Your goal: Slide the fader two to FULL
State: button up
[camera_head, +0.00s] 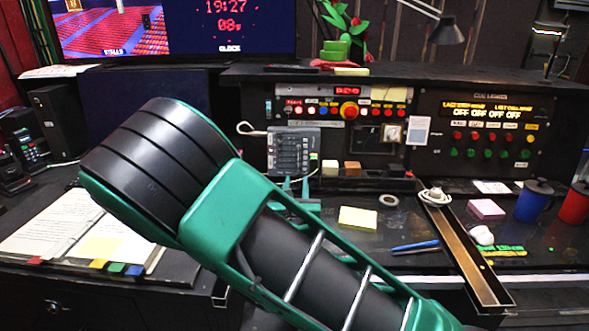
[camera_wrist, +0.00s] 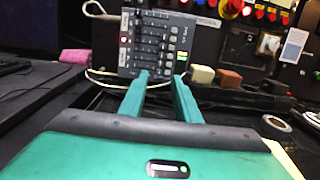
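The small grey fader panel (camera_head: 294,152) stands upright against the console at the back of the desk. In the wrist view the fader panel (camera_wrist: 155,45) is ahead of my gripper, with several dark slider knobs in rows. The labels are too small to read, so I cannot tell which slider is fader two or where it is set. My teal gripper (camera_wrist: 161,77) has its two fingers apart with nothing between them. Its fingertips overlap the panel's lower edge in view; contact is unclear. In the head view my arm hides most of the gripper (camera_head: 295,188).
Beige and brown blocks (camera_wrist: 202,76) sit right of the panel. A cable loops around its left and lower sides. The cue light panel (camera_head: 490,130) is to the right. A yellow note pad (camera_head: 358,217) and a tape roll (camera_head: 389,200) lie on the desk.

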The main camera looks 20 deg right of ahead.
aim_at(298, 166)
jog(key=x, duration=0.9)
jog(key=shift+w+d, duration=0.1)
jog(key=shift+w, duration=0.15)
jog(key=shift+c, duration=0.6)
